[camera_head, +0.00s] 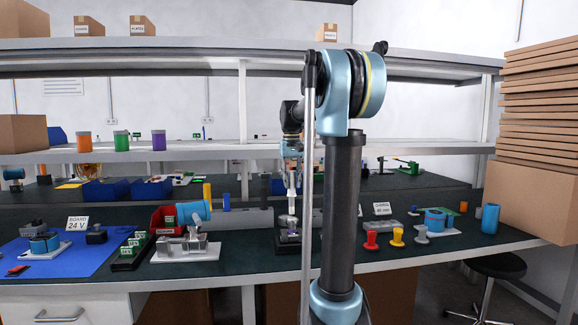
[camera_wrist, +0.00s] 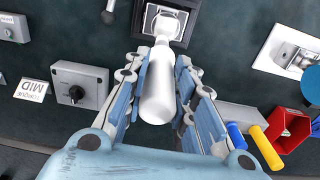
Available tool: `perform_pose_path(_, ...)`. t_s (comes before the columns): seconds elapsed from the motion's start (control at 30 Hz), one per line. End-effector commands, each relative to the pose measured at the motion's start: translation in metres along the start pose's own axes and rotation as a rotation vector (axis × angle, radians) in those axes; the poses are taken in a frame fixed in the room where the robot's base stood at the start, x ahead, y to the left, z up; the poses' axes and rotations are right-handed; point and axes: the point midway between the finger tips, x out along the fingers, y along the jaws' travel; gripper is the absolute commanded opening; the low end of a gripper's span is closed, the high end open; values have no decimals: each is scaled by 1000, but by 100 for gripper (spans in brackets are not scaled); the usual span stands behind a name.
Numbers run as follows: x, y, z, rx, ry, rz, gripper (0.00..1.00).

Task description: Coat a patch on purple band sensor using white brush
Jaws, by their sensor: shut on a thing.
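My gripper (camera_wrist: 158,92) is shut on the white brush (camera_wrist: 158,85), which looks like a smooth white bottle-shaped handle between the two fingers. In the head view the brush (camera_head: 292,195) points down from my gripper (camera_head: 291,172). Below it a small dark-based device with a pale metal top (camera_head: 288,228) stands on the bench, perhaps the purple band sensor; its band colour is hard to make out. In the wrist view the brush's narrow end lies over this device (camera_wrist: 150,17). I cannot tell whether the tip touches it.
Red (camera_head: 371,240) and yellow (camera_head: 397,237) spool-like pieces stand to the right. A metal fixture (camera_head: 187,247) and a red bin (camera_head: 166,219) are to the left, beyond them a blue mat (camera_head: 75,262). A grey knob box (camera_wrist: 78,85) lies beside my gripper.

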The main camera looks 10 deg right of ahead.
Motion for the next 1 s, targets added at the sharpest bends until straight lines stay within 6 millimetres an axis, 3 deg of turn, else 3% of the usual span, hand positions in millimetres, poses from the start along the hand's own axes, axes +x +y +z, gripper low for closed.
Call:
perform_pose_path(0.03, -9, -1, 0, -1, 0, 0, 0)
perform_pose_path(0.63, -62, -4, 0, -6, 0, 0, 0)
perform_pose_path(1.0, -68, -3, 0, -5, 0, 0, 0)
